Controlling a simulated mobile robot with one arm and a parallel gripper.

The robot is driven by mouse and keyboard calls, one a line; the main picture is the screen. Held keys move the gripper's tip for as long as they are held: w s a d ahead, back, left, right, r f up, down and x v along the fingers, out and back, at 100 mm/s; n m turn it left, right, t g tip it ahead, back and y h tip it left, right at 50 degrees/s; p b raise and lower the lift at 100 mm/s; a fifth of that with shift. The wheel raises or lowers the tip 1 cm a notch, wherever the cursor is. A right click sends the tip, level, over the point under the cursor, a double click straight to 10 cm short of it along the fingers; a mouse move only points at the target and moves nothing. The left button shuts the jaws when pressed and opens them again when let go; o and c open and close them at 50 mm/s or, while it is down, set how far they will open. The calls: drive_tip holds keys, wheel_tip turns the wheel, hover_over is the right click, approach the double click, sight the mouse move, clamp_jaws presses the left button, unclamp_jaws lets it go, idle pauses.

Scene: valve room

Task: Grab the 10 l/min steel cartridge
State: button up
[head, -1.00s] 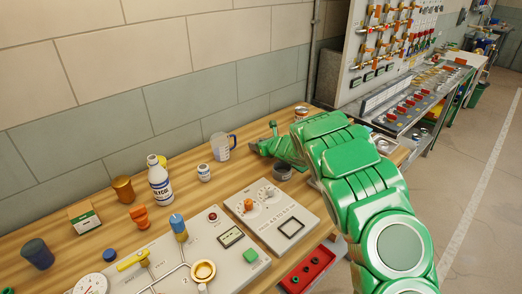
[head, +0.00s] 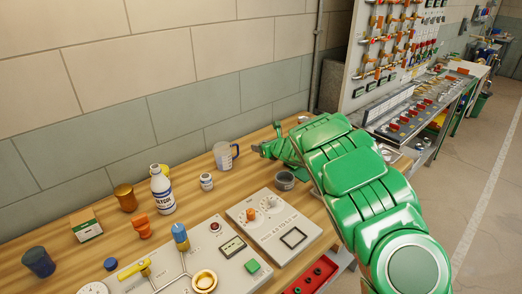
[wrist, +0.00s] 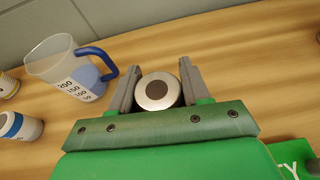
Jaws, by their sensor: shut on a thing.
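A round steel cartridge (wrist: 158,92) with a dark centre shows end-on in the wrist view. It sits between the two grey fingers of my gripper (wrist: 158,84), which is shut on it. No flow marking on it can be read. In the head view my gripper (head: 258,148) is at the back of the bench, just right of the measuring jug. The cartridge cannot be made out there. I cannot tell whether it touches the bench top.
The measuring jug (head: 224,156) with a blue handle stands close left of my gripper. Panels (head: 275,225) lie at the front. Wood is bare behind the gripper in the wrist view.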

drive_tip(key=s+r, duration=0.1)
drive_tip(key=r, duration=0.1)
drive_tip(key=s+d+r, duration=0.1)
drive_tip(key=s+r, duration=0.1)
drive_tip(key=shift+s+r, duration=0.15)
drive_tip(key=s+d+r, duration=0.2)
drive_tip(key=s+r, duration=0.2)
drive_tip(key=s, duration=0.5)
drive_tip(key=shift+r, duration=0.15)
